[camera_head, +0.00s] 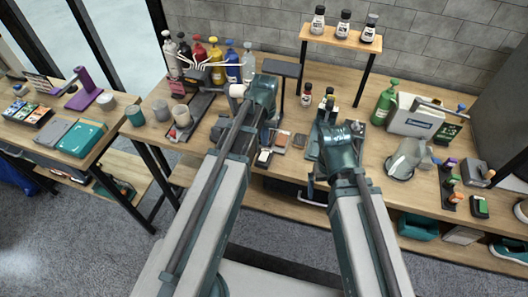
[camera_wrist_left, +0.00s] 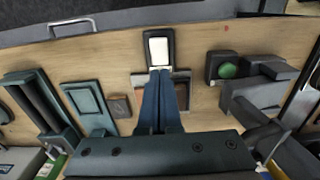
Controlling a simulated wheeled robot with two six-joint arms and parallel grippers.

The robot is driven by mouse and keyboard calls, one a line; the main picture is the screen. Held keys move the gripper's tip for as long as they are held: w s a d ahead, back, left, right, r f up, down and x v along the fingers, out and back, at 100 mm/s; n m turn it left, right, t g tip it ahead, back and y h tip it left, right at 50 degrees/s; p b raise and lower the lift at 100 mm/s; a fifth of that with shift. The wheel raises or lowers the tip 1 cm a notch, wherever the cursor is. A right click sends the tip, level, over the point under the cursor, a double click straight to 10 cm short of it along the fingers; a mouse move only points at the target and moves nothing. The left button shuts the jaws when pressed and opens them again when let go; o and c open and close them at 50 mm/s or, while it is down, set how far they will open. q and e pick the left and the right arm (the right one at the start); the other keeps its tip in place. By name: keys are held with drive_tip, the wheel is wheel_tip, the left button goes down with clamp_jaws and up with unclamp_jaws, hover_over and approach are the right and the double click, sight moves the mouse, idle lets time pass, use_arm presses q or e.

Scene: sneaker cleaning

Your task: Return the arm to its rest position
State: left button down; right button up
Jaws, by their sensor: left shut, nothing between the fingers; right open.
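My left arm reaches over the middle of the wooden workbench (camera_head: 226,109). Its gripper (camera_head: 264,146) is low over the bench and largely hidden behind the wrist in the head view. In the left wrist view the two blue fingers (camera_wrist_left: 160,78) are shut together with nothing between them. Their tips are close to a dark block with a white top (camera_wrist_left: 158,47); I cannot tell whether they touch it. My right gripper (camera_head: 328,112) is over the bench to the right, partly hidden by its own wrist; it is open, and I see nothing held.
Colored bottles (camera_head: 215,62) stand at the back left, near several cups (camera_head: 162,109). A green bottle (camera_head: 384,103) and a white case (camera_head: 413,117) stand at the right. A small shelf (camera_head: 341,38) holds dark bottles. A side table (camera_head: 62,115) is at the left.

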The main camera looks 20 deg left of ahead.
use_arm(q)
drive_tip(key=shift+r+p, duration=0.55)
drive_tip(key=shift+r, duration=0.35)
drive_tip(key=s+d+m+y, duration=0.1)
drive_tip(key=s+d+m, duration=0.2)
drive_tip(key=s+d, duration=0.7)
drive_tip(key=s, duration=0.4)
drive_tip(key=shift+s+d, duration=0.2)
drive_tip(key=shift+d, duration=0.05)
